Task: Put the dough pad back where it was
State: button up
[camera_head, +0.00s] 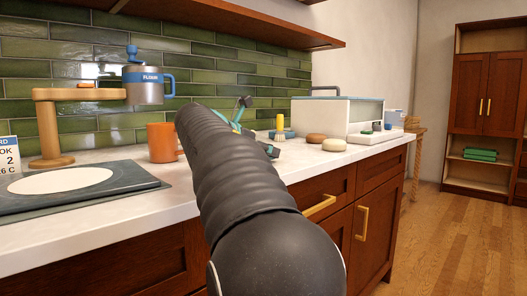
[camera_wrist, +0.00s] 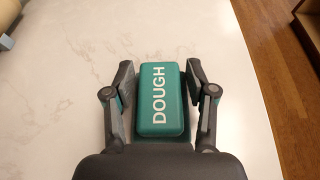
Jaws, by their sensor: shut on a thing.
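The dough pad (camera_wrist: 160,105) is a green block with white DOUGH lettering, in the middle of the wrist view. My gripper (camera_wrist: 159,78) has one finger on each side of it and is shut on it. The pale counter lies beneath; I cannot tell whether the pad touches it or hangs just above. In the head view my gripper (camera_head: 240,118) is small and partly hidden behind my arm, over the counter (camera_head: 180,208). I cannot make out the pad clearly there.
An orange mug (camera_head: 162,143), a wooden stand (camera_head: 46,135) with a flour canister (camera_head: 143,85), and a dark board with a white disc (camera_head: 68,180) are at left. A yellow-handled brush (camera_head: 280,124), two round lumps and a white box (camera_head: 330,115) stand right of my gripper.

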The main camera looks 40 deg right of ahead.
jog(key=shift+f, duration=0.35)
jog(key=o, duration=1.2)
jog(key=shift+o, duration=0.2)
jog(key=shift+b, duration=0.65)
jog(key=p+v, duration=0.1)
jog(key=v, duration=0.6)
jog(key=p+v, duration=0.1)
jog(key=v, duration=0.6)
jog(key=shift+s+d+r+p, duration=0.1)
jog(key=shift+r+p, duration=0.1)
jog(key=shift+p, duration=0.15)
